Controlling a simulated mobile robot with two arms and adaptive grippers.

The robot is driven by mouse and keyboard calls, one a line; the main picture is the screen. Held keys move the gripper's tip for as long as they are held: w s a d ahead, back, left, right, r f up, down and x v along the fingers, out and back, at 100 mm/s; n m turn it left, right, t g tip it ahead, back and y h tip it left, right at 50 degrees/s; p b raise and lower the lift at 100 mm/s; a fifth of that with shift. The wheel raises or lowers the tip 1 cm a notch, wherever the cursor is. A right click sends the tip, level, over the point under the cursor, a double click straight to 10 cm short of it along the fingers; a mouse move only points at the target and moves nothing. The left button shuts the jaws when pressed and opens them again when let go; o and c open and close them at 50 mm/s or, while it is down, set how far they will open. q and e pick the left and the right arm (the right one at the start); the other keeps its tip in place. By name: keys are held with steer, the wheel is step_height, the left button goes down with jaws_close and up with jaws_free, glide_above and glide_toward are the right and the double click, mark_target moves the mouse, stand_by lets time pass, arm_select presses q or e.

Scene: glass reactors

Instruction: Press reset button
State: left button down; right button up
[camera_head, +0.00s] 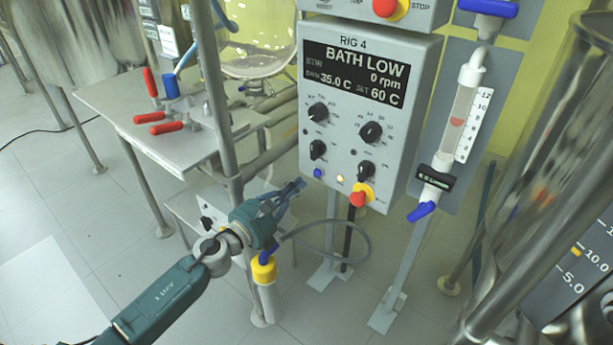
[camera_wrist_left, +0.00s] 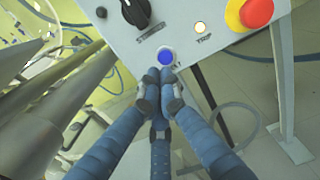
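A blue round button (camera_head: 317,172) sits at the lower left of the grey RIG 4 control panel (camera_head: 425,95). It also shows in the left wrist view (camera_wrist_left: 166,57), and its label is mostly hidden by my fingers. My left gripper (camera_head: 301,184) has its fingers closed together with nothing seen between them. In the left wrist view its fingertips (camera_wrist_left: 159,76) point at the blue button and lie just below it. I cannot tell whether they touch it. My right gripper is not in view.
Right of the button are a lit lamp (camera_head: 340,179) marked TRIP and a red emergency knob (camera_head: 358,198) on yellow. Several black dials (camera_head: 371,132) sit above. The display (camera_head: 354,73) reads BATH LOW. A metal post (camera_head: 222,110) stands left of the panel.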

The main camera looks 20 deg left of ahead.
mark_target(313, 172)
arm_select(q)
steer(key=shift+x, duration=2.3)
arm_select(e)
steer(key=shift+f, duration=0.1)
